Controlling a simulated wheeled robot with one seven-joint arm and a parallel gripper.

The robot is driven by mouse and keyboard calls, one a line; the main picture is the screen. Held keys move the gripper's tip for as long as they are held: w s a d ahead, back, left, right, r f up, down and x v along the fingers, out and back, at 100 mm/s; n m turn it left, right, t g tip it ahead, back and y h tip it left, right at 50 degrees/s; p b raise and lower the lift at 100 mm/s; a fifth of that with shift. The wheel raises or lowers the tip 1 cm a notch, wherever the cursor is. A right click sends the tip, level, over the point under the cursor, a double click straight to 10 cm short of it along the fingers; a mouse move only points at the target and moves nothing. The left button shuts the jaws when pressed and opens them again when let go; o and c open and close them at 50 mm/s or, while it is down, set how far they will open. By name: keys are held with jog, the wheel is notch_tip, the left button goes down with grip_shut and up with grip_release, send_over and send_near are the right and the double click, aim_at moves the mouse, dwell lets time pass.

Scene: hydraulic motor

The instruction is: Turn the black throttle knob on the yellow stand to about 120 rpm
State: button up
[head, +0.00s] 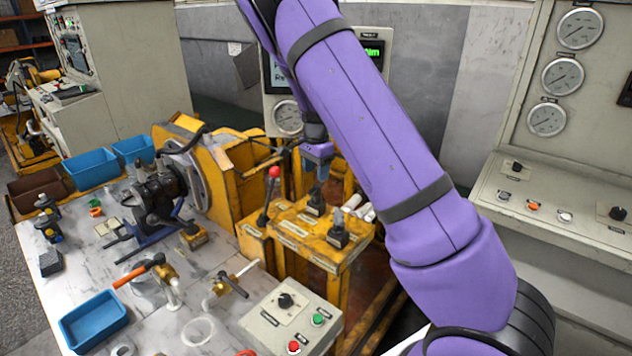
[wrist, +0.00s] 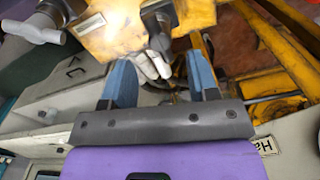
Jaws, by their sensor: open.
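The yellow stand (head: 290,238) is right of the middle workbench and has a red-ball lever and two black knobs on top. One black knob (head: 316,203) is toward the back, and another black knob (head: 338,236) is nearer the front right corner. I cannot tell which is the throttle. My gripper (head: 321,172) hangs above the rear knob, apart from it, partly hidden by my arm. In the wrist view my gripper (wrist: 160,72) has its two blue fingers spread with nothing between them. A dark knob (wrist: 158,20) on the yellow stand (wrist: 112,28) lies beyond the fingertips.
The red-ball lever (head: 270,188) stands left of the knobs. A grey box (head: 290,318) with a black dial and red and green buttons is in front. Behind is a display (head: 372,52) with green characters, mostly hidden by my arm. A gauge panel (head: 560,120) is at right.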

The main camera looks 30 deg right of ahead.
aim_at(319, 185)
notch_tip(319, 185, up, 6)
jog(key=shift+f, duration=0.15)
jog(key=c, duration=0.5)
jog(key=shift+s+d+m, duration=0.25)
jog(key=shift+d+m, duration=0.1)
jog(key=shift+m, duration=0.15)
jog(key=c, duration=0.3)
jog(key=s+d+m+t, duration=0.1)
jog(key=s+m, duration=0.1)
jog(key=m, duration=0.2)
jog(key=s+d+m+t+y, duration=0.1)
jog(key=s+d+m, duration=0.1)
jog(key=m, duration=0.2)
jog(key=s+d+r+m, duration=0.1)
jog(key=s+m, duration=0.1)
jog(key=m, duration=0.2)
jog(key=shift+s+d+t, duration=0.25)
jog(key=shift+d+t, duration=0.05)
jog(key=shift+t, duration=0.1)
grip_shut()
jog(key=w+a+f+m, duration=0.2)
jog(key=w+f, duration=0.3)
jog(key=f, duration=0.5)
jog(key=shift+w+a, duration=0.15)
